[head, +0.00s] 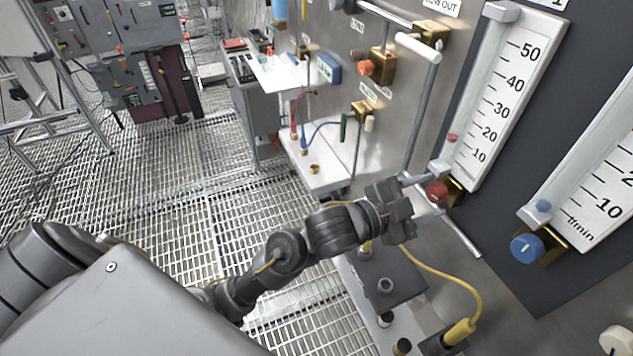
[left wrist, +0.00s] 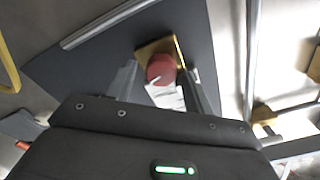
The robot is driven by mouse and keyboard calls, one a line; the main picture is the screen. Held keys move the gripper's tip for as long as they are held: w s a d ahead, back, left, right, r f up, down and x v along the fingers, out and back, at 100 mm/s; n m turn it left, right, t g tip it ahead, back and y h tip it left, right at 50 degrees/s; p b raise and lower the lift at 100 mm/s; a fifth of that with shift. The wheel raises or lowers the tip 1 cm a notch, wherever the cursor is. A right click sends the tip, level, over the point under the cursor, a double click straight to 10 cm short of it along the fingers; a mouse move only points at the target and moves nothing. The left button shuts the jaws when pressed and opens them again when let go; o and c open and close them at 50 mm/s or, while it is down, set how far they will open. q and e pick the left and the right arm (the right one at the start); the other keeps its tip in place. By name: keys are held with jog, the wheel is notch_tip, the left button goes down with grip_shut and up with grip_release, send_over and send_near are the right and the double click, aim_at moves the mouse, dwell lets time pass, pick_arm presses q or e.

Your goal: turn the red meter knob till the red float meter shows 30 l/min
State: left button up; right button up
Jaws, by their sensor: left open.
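My left gripper (head: 417,192) is open right at the knob. Contact between fingers and knob cannot be made out. My right gripper is not in view.
A second meter with a blue knob (head: 527,248) stands right of the red one. A grey rail handle (head: 422,95) juts out left of the red meter. A yellow cable (head: 450,280) hangs below my gripper. A bench with hoses (head: 318,165) is further back.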

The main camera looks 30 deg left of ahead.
pick_arm(q)
jog(key=n, duration=0.3)
jog(key=shift+r, duration=0.15)
jog(key=n, duration=0.3)
jog(key=shift+a, duration=0.1)
jog(key=s+a+n+p, duration=0.1)
jog(key=s+a+p, duration=0.4)
jog(key=s, duration=0.4)
jog(key=s+a+f+n+g+y, duration=0.1)
jog(key=s+a+f+g+y, duration=0.1)
jog(key=f, duration=0.6)
jog(key=s+a+f+n+g+y+b, duration=0.1)
jog(key=s+a+f+n+g+y, duration=0.1)
jog(key=a+f, duration=0.4)
jog(key=s+a+f+n+g+y+b, duration=0.1)
jog(key=s+a+f+g+y, duration=0.2)
jog(key=f, duration=0.6)
jog(key=shift+s+a+f+n+g+y, duration=0.35)
jog(key=shift+s+a+y, duration=0.25)
jog(key=shift+a+y, duration=0.55)
jog(key=shift+d, duration=0.2)
